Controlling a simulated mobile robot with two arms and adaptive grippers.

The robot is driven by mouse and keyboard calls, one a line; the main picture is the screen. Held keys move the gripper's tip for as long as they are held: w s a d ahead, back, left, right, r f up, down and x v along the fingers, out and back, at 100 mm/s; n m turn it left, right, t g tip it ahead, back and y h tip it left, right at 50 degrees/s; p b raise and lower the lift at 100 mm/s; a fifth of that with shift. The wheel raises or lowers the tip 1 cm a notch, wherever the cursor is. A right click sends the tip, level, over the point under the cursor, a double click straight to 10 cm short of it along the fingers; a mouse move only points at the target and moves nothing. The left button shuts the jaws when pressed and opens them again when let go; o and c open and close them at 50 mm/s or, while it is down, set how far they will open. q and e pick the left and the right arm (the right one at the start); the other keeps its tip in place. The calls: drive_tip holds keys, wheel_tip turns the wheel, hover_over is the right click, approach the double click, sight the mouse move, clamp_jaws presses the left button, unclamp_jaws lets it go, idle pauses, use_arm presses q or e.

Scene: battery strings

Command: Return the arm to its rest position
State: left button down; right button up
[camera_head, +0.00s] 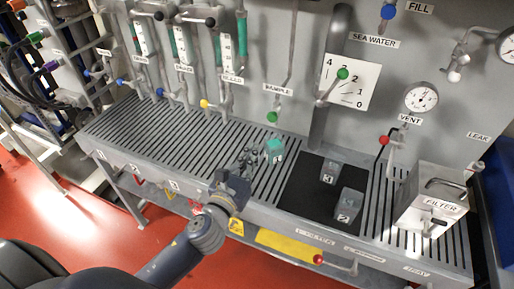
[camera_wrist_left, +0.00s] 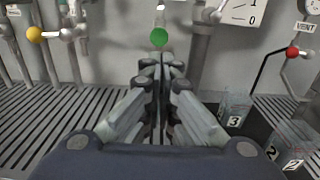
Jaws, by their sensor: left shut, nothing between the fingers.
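My left arm comes in from the lower left of the head view. Its gripper (camera_head: 250,153) is over the slatted grey bench (camera_head: 137,124), just left of a small teal block-like container (camera_head: 275,149). I cannot tell whether they touch. In the left wrist view the gripper's fingers (camera_wrist_left: 160,72) point forward and are closed together with nothing between them. A green knob (camera_wrist_left: 159,38) shows beyond the fingertips. My right gripper is in neither view.
Clear containers marked 3 (camera_head: 331,171) and 2 (camera_head: 347,204) stand on a black mat (camera_head: 297,193) at the right. A filter box (camera_head: 432,203) stands further right. Valves and pipes line the back panel. Red floor (camera_head: 60,225) lies in front.

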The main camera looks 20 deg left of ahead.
use_arm(q)
drive_tip(key=s+a+f+n+g+y, duration=0.25)
drive_tip(key=s+f+n, duration=0.25)
drive_tip(key=n, duration=0.5)
drive_tip(key=s+a+f+n+g+y, duration=0.1)
drive_tip(key=s+a+f+n+g, duration=0.25)
drive_tip(key=n, duration=0.65)
drive_tip(key=s+d+f+n+g+h, duration=0.1)
drive_tip(key=s+d+f+n+g, duration=0.25)
drive_tip(key=s+n, duration=0.4)
drive_tip(key=s+d+f+n+g+h, duration=0.2)
drive_tip(key=s+f+n+g, duration=0.25)
drive_tip(key=s+n, duration=0.35)
wheel_tip(320, 180, down, 25)
drive_tip(key=s+m+g+b, duration=0.1)
drive_tip(key=s+g, duration=0.1)
drive_tip(key=s, duration=0.1)
drive_tip(key=s+a+f+g+b, duration=0.1)
drive_tip(key=s+a+f, duration=0.2)
drive_tip(key=s+f, duration=1.4)
drive_tip(key=shift+f, duration=0.85)
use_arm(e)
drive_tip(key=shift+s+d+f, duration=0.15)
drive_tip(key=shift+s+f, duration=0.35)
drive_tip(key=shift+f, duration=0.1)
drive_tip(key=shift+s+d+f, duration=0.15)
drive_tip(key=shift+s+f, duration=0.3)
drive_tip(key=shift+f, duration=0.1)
